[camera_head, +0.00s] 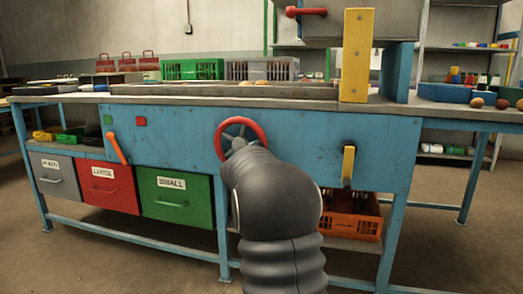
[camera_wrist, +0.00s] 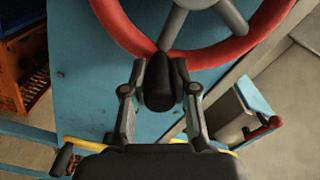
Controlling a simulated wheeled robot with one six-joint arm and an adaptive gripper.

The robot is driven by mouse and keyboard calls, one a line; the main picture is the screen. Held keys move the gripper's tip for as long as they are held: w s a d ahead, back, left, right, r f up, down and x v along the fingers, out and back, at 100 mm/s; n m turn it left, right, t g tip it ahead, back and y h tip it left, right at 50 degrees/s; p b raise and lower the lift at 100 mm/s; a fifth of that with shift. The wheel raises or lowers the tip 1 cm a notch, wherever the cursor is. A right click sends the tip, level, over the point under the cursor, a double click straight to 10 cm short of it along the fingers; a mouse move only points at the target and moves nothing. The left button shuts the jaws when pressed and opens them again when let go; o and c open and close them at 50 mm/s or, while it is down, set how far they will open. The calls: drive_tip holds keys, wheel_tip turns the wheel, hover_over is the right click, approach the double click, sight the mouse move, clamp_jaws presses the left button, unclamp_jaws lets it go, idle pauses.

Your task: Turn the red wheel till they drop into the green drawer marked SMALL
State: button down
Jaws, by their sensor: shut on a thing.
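The red wheel (camera_head: 222,141) with grey spokes is on the blue front panel of the bench, and its rim also shows in the wrist view (camera_wrist: 121,27). My gripper (camera_wrist: 159,70) is shut on a dark knob (camera_wrist: 158,88) at the wheel's rim. In the head view my arm hides the gripper and the wheel's lower right. The green drawer marked SMALL (camera_head: 176,199) is below and left of the wheel and looks shut. A few brown round things (camera_head: 253,82) show at the trough on top; their kind is unclear.
A red drawer marked LARGE (camera_head: 108,187) and a grey drawer (camera_head: 55,178) are left of the green one. An orange lever (camera_head: 117,148) and a yellow handle (camera_head: 348,165) stick out from the panel. An orange crate (camera_head: 355,225) sits below right. Floor is clear in front.

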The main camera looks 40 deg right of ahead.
drive_tip(key=shift+f, duration=0.1)
drive_tip(key=c, duration=0.9)
unclamp_jaws()
drive_tip(key=shift+a, duration=0.1)
drive_tip(key=v, duration=1.2)
